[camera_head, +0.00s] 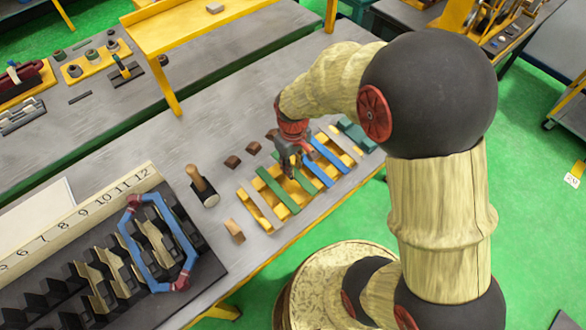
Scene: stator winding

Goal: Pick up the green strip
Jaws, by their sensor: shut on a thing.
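Two green strips and two blue strips lie slanting across a yellow slotted holder (259,210) on the grey table. My gripper (291,170) is down at the holder, shut on the right-hand green strip (305,184). Its fingers hide part of that strip; I cannot tell whether the strip is lifted off the holder. The other green strip (277,190) lies just left of my gripper. The blue strips (316,173) lie just right of it.
A wooden-handled mallet (203,188) and small brown blocks (233,162) stand left of the holder. A dark slotted rack with a numbered board (90,212) and a blue coil loop (130,245) fills the lower left. A yellow raised shelf (185,28) stands behind.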

